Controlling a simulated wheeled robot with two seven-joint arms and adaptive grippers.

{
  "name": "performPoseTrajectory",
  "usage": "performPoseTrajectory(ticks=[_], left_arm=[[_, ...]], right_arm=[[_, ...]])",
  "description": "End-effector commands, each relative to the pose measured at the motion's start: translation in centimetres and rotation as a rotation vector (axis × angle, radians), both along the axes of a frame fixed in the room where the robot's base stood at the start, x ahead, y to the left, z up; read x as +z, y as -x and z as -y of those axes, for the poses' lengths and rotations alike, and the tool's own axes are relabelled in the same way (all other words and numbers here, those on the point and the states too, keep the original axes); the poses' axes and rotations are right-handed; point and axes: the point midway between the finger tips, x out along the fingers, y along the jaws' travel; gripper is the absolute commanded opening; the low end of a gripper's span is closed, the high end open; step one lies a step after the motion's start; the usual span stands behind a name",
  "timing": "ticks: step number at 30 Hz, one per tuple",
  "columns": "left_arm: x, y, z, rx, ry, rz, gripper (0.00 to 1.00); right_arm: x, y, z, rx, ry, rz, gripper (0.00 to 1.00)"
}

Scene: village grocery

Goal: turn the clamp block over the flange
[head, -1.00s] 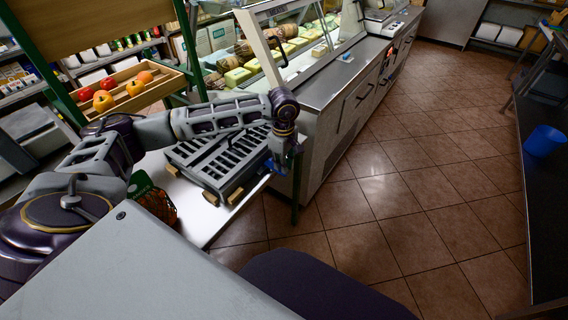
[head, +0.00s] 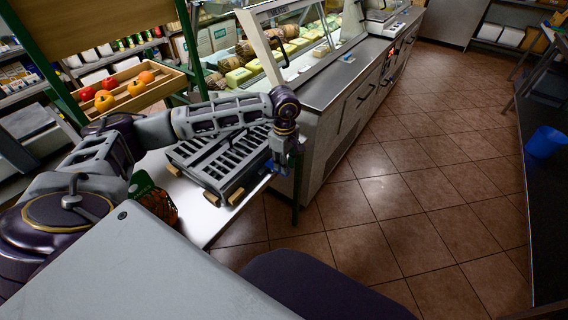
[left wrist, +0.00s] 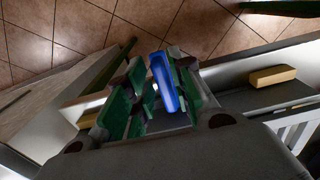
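My left gripper (head: 283,157) points down at the near right edge of a grey slatted rack (head: 222,158), which sits on wooden blocks on a white table (head: 201,222). In the left wrist view my left gripper (left wrist: 163,98) has green finger pads on both sides of a blue piece (left wrist: 166,83), perhaps the clamp block. The blue piece lies close against the right-hand pads; whether both sides grip it I cannot tell. A bit of blue also shows by the gripper in the head view. I cannot make out the flange. My right gripper is out of view.
A glass-fronted cheese counter (head: 318,92) stands just beyond the gripper. A green shelf post and a wooden tray of fruit (head: 128,92) are at the left. A netted orange item (head: 157,204) sits on the near table edge.

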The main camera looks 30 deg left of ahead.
Motion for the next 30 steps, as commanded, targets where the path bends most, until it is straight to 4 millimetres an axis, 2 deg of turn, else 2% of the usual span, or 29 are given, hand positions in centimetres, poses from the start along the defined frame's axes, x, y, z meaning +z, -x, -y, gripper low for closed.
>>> performPoseTrajectory(ticks=[8, 21, 30], left_arm=[[2.9, -0.1, 0.0, 0.0, 0.0, 0.002, 0.23], [9.3, 0.0, 0.0, -0.001, -0.001, 0.003, 0.23], [11.4, 0.0, 0.0, 0.0, -0.001, 0.001, 0.23]], right_arm=[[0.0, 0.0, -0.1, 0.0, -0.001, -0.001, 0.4], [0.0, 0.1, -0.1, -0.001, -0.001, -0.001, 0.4], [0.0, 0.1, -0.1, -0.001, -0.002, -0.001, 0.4]])
